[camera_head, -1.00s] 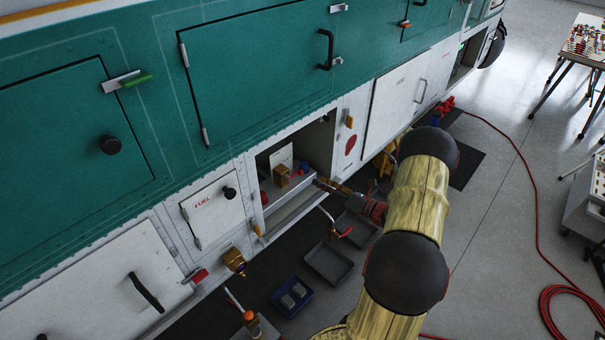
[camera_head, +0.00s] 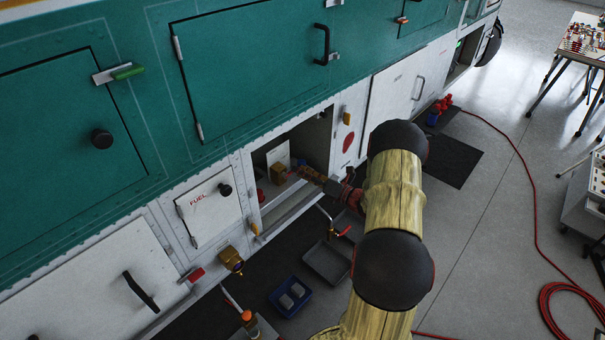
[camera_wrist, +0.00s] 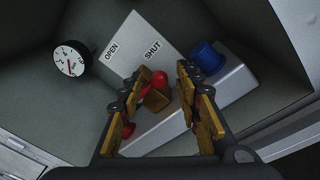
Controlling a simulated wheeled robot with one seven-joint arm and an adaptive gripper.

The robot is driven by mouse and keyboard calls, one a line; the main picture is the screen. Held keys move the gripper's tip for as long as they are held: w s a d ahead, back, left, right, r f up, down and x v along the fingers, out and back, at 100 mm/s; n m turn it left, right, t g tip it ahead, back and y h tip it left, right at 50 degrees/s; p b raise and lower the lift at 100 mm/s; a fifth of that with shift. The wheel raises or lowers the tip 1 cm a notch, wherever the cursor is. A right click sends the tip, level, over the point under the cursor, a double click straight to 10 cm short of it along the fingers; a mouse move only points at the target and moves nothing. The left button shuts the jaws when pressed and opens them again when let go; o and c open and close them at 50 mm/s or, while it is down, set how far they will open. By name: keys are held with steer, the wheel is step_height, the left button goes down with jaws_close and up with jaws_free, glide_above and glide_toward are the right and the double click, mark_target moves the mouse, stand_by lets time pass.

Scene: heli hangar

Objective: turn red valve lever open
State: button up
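The valve is in an open bay low in the vehicle's side, with a brass body (camera_head: 278,173). In the wrist view the brass body (camera_wrist: 155,99) shows between the fingers, and a red lever part (camera_wrist: 158,80) stands just above it, below the word SHUT. A white placard (camera_wrist: 146,48) behind it reads OPEN and SHUT. My gripper (camera_wrist: 157,78) is open, its fingers on either side of the valve; whether a finger touches the lever cannot be told. In the head view my gripper (camera_head: 301,172) reaches into the bay and hides part of the valve.
A dial gauge (camera_wrist: 70,57) is at the left of the bay and a blue cap (camera_wrist: 207,57) at the right, close to the right finger. The bay's walls and sill (camera_head: 290,211) bound the space. Trays (camera_head: 326,262) and a blue bin (camera_head: 290,296) lie on the floor below.

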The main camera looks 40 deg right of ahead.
steer(key=shift+c, duration=0.5)
steer(key=shift+s, duration=0.1)
steer(key=c, duration=0.7)
jaws_close()
steer(key=shift+n, duration=0.3)
steer(key=a+r+n+g+h+b, duration=0.1)
steer(key=a+r+n+b, duration=0.4)
steer(key=n, duration=1.1)
steer(key=h+b, duration=0.1)
steer(key=b, duration=0.2)
steer(key=shift+s+a, duration=0.2)
steer(key=shift+r, duration=0.15)
